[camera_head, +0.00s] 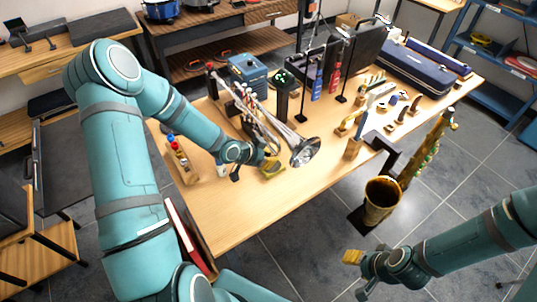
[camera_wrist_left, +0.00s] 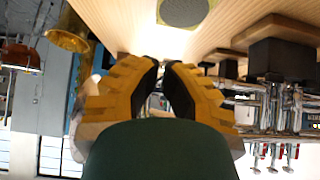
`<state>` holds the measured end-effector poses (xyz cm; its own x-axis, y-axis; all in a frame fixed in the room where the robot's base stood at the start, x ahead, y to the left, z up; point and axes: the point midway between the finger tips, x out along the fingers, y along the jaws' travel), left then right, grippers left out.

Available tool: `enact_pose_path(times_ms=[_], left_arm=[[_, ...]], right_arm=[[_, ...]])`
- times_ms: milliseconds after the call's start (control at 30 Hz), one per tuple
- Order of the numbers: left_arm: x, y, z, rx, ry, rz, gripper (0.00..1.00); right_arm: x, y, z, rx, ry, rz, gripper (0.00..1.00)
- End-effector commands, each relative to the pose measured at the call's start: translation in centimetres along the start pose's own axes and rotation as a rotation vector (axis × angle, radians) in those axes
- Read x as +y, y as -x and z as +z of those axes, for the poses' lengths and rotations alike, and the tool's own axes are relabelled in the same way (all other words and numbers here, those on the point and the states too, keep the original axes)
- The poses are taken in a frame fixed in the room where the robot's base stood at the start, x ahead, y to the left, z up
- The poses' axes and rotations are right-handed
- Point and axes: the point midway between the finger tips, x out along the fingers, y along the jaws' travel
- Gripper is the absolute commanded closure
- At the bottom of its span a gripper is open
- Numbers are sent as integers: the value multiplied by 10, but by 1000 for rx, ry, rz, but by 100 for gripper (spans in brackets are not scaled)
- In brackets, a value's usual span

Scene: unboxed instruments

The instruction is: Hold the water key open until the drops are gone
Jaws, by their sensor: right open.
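The silver trumpet (camera_head: 262,128) is held raised over the wooden table, its bell (camera_head: 306,152) towards the right. My left gripper (camera_head: 271,165), with yellow fingers, is just below and left of the bell. In the left wrist view, the gripper's two dark finger pads (camera_wrist_left: 161,75) are close together with a narrow gap. I cannot make out anything between them. Silver valve parts (camera_wrist_left: 275,115) show at the right of that view. The water key and any drops cannot be made out. My right gripper (camera_head: 355,270) is open and empty, away from the table at the lower right.
A gold saxophone (camera_head: 384,200) stands beyond the table's right edge. A dark round disc (camera_wrist_left: 183,10) lies on the table. Small bottles (camera_head: 178,155) stand on the left. A blue case (camera_head: 415,66), black stands and small parts fill the back and right. The front tabletop (camera_head: 240,212) is clear.

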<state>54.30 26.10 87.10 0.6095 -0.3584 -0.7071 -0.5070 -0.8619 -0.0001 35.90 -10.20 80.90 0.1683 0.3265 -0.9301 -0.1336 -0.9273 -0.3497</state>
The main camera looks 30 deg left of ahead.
Motion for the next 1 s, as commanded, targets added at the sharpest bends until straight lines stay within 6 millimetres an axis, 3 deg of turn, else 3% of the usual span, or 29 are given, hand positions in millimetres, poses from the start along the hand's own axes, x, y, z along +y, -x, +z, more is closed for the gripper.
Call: enact_pose_path(times_ms=[1000], left_arm=[[0,11,-11,0,0,0,100]], right_arm=[[-4,11,-3,4,-1,0,53]])
